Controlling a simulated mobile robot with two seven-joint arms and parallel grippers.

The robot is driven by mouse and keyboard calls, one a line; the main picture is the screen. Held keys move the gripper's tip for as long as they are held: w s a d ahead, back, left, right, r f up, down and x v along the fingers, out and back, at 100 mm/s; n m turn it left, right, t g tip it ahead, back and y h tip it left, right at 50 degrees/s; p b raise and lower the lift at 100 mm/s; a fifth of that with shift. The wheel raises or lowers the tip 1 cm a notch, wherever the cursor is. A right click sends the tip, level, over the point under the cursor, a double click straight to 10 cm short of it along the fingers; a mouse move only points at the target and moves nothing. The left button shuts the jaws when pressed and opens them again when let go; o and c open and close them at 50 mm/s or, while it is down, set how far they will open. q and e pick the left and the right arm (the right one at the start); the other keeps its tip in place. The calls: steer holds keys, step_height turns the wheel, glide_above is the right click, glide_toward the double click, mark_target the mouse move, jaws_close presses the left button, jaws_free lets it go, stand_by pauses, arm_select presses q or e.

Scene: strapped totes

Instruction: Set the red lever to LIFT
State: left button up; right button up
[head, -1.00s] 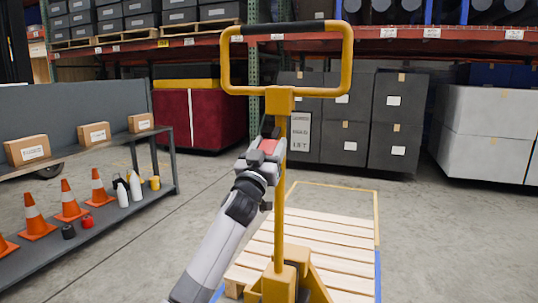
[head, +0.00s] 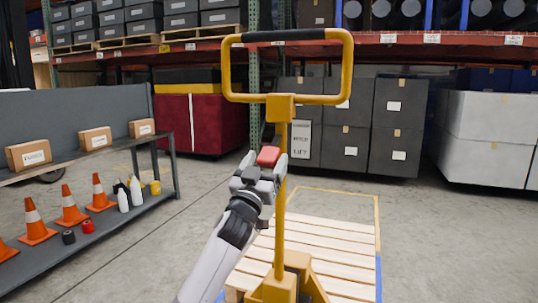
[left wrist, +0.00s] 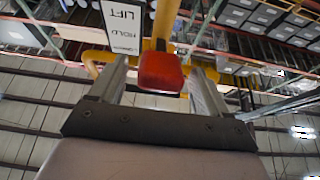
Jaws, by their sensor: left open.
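The red lever (head: 268,156) is on the yellow post of the pallet jack (head: 282,180). In the head view its red end sits at about the height of the word LIFT on the white label (head: 301,143). My left gripper (head: 267,161) is around the lever end, with a pale finger on each side. In the left wrist view the red end (left wrist: 160,72) lies between the two open fingers (left wrist: 158,82), with gaps at both sides. The label (left wrist: 123,25) there reads LIFT and HOLD, upside down. The lever's stem is hidden. My right gripper is not in view.
The yellow handle loop (head: 288,98) rises above the lever. A wooden pallet (head: 325,240) lies on the floor around the jack's base. A grey shelf cart (head: 160,195) with cones and boxes stands at left. The floor at right is clear.

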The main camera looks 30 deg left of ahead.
arm_select(q)
steer(key=shift+v, duration=1.9)
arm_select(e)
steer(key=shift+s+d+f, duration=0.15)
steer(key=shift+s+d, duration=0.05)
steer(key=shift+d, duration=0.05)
